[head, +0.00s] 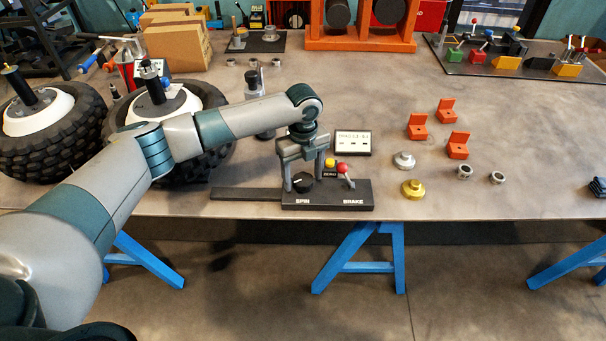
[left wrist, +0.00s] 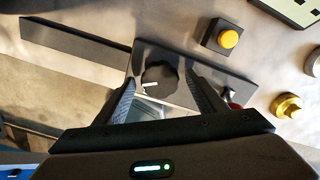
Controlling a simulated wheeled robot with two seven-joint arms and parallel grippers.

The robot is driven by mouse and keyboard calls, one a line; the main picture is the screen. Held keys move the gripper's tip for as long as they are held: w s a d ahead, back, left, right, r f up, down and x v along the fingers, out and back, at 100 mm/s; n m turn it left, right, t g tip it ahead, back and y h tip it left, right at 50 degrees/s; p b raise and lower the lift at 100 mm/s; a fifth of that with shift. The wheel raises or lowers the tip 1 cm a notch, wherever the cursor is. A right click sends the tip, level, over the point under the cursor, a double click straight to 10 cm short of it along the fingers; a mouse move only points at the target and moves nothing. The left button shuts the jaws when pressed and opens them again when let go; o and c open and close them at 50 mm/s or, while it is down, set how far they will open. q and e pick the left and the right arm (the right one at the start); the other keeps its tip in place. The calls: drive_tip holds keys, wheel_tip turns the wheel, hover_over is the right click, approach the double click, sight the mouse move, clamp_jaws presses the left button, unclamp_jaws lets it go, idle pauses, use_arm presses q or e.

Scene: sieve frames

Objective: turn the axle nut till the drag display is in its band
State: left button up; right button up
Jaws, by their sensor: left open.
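My left gripper (head: 303,176) is open, pointing down over a black ribbed knob (head: 302,183) on a dark panel (head: 325,201). In the left wrist view the knob (left wrist: 160,78) lies between and just beyond the open fingers, with a white mark on it. I cannot tell if the fingers touch it. The panel reads BRAKE beside a red-balled lever (head: 342,168). A white-faced display (head: 353,142) stands behind it; its text is too small to read surely. Two wheels (head: 45,152) with upright axles stand at left; I cannot make out which part is the axle nut. My right gripper is not in view.
A yellow button (left wrist: 229,39) is behind the panel. A brass knobbed part (head: 413,189), a silver one (head: 404,160), two metal rings and orange brackets (head: 457,150) lie to the right. A dark bar (head: 246,195) runs left along the table's front edge.

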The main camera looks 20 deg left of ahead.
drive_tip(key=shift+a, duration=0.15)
use_arm(q)
drive_tip(key=c, duration=1.1)
drive_tip(key=shift+o, duration=0.2)
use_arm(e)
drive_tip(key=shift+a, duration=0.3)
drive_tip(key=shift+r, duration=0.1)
use_arm(q)
drive_tip(key=n+p, duration=0.2)
drive_tip(key=p, duration=0.1)
drive_tip(key=shift+r, duration=0.15)
drive_tip(key=n+p, duration=0.4)
drive_tip(key=shift+n, duration=0.4)
drive_tip(key=n+p, duration=0.2)
drive_tip(key=shift+n, duration=0.3)
drive_tip(key=shift+n+p, duration=1.3)
drive_tip(key=shift+n, duration=0.2)
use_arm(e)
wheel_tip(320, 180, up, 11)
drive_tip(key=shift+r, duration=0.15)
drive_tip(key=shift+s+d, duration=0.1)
